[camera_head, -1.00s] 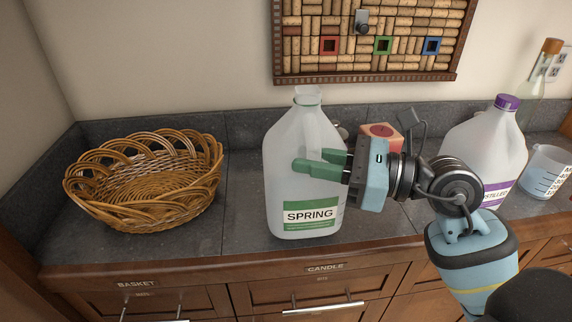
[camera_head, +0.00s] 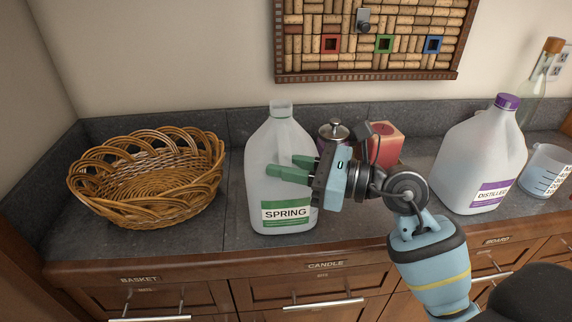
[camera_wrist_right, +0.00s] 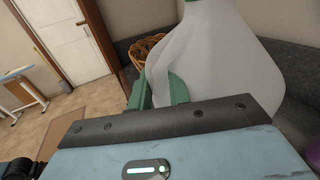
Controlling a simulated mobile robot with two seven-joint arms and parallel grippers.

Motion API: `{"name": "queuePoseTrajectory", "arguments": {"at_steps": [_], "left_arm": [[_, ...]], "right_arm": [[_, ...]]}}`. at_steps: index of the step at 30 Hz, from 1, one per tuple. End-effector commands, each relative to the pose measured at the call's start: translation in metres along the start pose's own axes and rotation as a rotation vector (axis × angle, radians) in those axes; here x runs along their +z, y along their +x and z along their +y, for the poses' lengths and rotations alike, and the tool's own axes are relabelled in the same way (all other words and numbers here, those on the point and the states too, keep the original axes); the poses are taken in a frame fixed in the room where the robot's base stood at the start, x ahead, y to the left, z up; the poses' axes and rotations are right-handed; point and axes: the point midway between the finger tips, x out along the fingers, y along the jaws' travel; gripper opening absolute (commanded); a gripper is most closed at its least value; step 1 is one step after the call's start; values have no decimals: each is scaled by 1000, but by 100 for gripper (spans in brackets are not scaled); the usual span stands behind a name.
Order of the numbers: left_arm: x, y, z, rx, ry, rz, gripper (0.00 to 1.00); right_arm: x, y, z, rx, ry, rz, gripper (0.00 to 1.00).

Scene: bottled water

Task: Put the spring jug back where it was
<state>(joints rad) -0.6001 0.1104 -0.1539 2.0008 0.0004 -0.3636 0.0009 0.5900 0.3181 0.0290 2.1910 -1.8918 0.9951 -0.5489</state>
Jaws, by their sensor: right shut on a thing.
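The spring jug (camera_head: 268,155) is a translucent white plastic jug with a green and white SPRING label. In the head view it stands upright at the counter's front, between the basket and the candle. My right gripper (camera_head: 293,169) has its green fingers shut on the jug's right side, at the handle. In the right wrist view the jug (camera_wrist_right: 238,60) fills the upper middle, and the green fingers (camera_wrist_right: 160,88) close around its handle. Whether the jug's base touches the counter is hard to tell. My left gripper is not in view.
A wicker basket (camera_head: 200,187) is left of the jug. A lidded jar (camera_head: 334,132) and a red candle (camera_head: 384,140) stand behind my right gripper. A distilled jug (camera_head: 480,155), a measuring cup (camera_head: 545,170) and a glass bottle (camera_head: 538,85) are at the right. Some counter is bare between basket and jug.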

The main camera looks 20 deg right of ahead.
Motion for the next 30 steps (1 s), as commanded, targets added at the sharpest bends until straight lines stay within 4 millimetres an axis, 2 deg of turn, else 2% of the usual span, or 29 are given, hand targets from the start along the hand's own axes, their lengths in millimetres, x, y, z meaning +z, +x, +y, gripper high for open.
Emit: {"name": "queuePoseTrajectory", "arguments": {"at_steps": [10, 11, 16, 26, 30], "left_arm": [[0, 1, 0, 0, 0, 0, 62], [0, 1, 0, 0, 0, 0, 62], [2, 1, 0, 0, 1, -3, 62], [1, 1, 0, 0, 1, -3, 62], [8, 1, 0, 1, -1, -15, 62]], "right_arm": [[-1, 0, 0, -1, -4, -5, 0], [-3, 0, 0, 0, 0, 0, 20], [-2, 0, 0, 0, 0, -1, 40], [2, 0, 0, 0, -1, -3, 40], [-1, -14, -1, -2, 0, 2, 40]]}}
